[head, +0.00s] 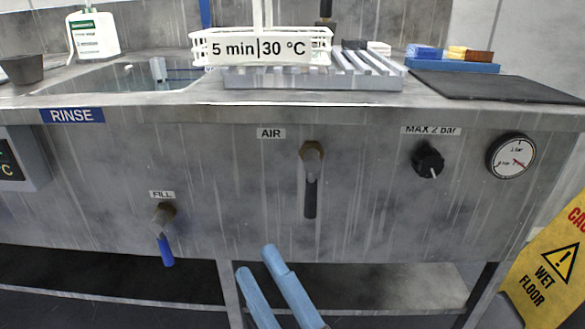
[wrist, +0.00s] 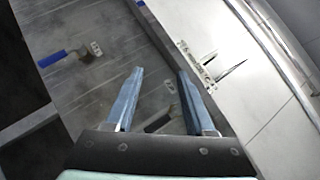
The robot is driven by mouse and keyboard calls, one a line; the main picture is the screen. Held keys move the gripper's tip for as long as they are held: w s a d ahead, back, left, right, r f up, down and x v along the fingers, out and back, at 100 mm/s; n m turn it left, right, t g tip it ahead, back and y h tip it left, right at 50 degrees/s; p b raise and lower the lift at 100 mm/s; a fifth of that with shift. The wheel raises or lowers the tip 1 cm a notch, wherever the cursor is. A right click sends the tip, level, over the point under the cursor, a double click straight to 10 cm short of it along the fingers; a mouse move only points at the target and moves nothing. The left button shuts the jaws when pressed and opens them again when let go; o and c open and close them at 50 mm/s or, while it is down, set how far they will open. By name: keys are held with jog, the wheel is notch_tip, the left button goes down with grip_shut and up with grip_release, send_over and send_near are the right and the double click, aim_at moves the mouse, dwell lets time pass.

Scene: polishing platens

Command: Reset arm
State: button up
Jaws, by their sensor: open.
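My gripper (head: 268,262) shows at the bottom middle of the head view as two blue fingers, in front of the lower part of the metal bench. In the wrist view my gripper (wrist: 160,72) is open, with a clear gap between the blue fingers and nothing held. The air valve (head: 311,165), with a dark handle hanging down, is above and right of the fingertips in the head view. The fill valve (head: 165,225), with a blue handle, is to their left; it also shows at the upper left of the wrist view (wrist: 72,54).
The bench front carries a black knob (head: 428,160) and a pressure gauge (head: 511,156). On top are a white basket (head: 262,48), a grey slatted rack (head: 310,84), a white bottle (head: 93,35) and a dark mat (head: 495,88). A yellow wet-floor sign (head: 550,265) stands at the right.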

jog(key=w+a+r+n+t+h+p, duration=0.15)
jog(key=r+n+p, duration=0.25)
jog(key=r+n, duration=0.55)
jog(key=w+r+n+t+h+p, duration=0.1)
jog(key=w+r+n+h+p, duration=0.25)
jog(key=r, duration=1.15)
jog(key=s+d+r+n+t+h+p, duration=0.1)
jog(key=s+d+r+t+h+p, duration=0.15)
jog(key=r, duration=0.45)
jog(key=s+d+r+n+t+h+p, duration=0.1)
jog(key=s+r+t+h, duration=0.2)
jog(key=r, duration=0.4)
jog(key=s+d+r+n+t+h+p, duration=0.1)
jog(key=s+r+h+p, duration=0.2)
jog(key=r, duration=0.4)
notch_tip(320, 180, up, 36)
jog(key=p, duration=3.6)
jog(key=shift+w+r+g, duration=0.2)
jog(key=shift+w+g, duration=0.1)
